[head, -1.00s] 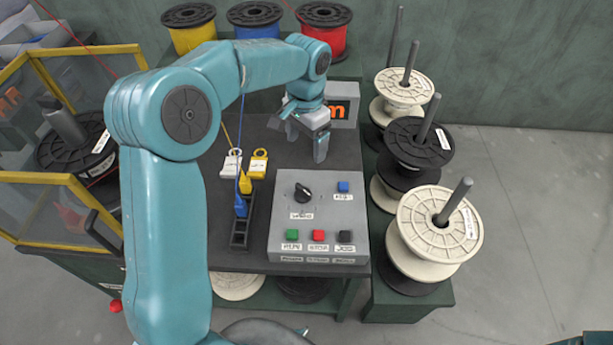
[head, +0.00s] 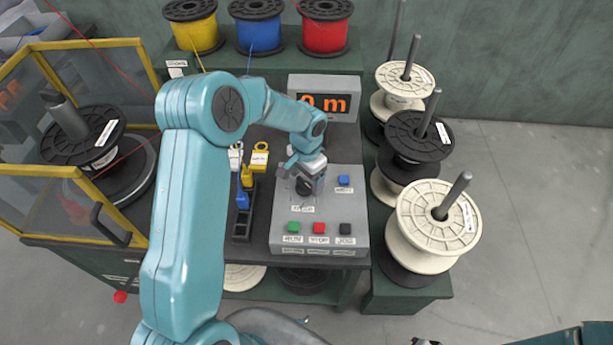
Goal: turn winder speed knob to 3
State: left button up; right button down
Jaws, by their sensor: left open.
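The grey control box (head: 345,211) sits on the dark bench. Its black speed knob (head: 304,188) is at the upper left of the panel, partly hidden by my left gripper. A white label lies just below the knob; its scale and pointer setting are too small to read. My left gripper (head: 308,184) is open, fingers pointing down over the knob; I cannot tell whether they touch it. The panel also has a blue button (head: 344,180) and green, red and black buttons along its front. My right gripper does not show clearly; only dark parts appear at the bottom right edge.
A display (head: 325,98) with orange digits stands behind the box. A yellow-framed guard (head: 80,58) encloses a black spool at left. Stacked cream and black spools (head: 440,219) stand at right.

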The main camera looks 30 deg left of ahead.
pick_arm(q)
jog(key=shift+s+f, duration=0.1)
jog(key=shift+f, duration=0.1)
jog(key=shift+c, duration=1.2)
jog(key=c, duration=0.8)
